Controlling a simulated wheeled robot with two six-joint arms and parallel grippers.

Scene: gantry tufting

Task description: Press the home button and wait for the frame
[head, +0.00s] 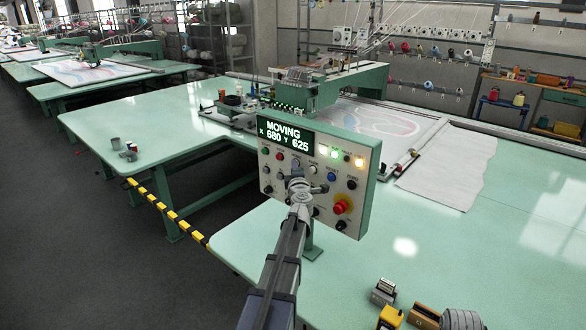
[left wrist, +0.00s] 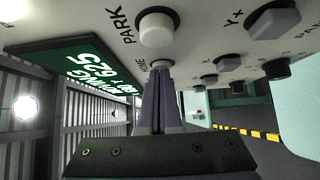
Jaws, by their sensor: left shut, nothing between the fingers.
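The control panel (head: 350,200) stands upright at the middle of the head view. Its display (head: 285,136) reads MOVING, X 680, Y 625. My left gripper (head: 297,184) is shut and empty, with its tips against or very close to the panel's buttons. In the left wrist view my fingertips (left wrist: 160,74) meet a small pale button (left wrist: 160,63), whose label is partly hidden and looks like HOME. The PARK button (left wrist: 157,29) is beside it. The tufting frame (head: 424,141) with a patterned cloth lies behind the panel. My right gripper is not in view.
A red stop knob (head: 341,206) sits low on the panel. A green lamp (head: 334,153) is lit. A white cloth (head: 450,165) lies on the green table (head: 480,250). Small tools and a tape roll (head: 461,319) are at the front right.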

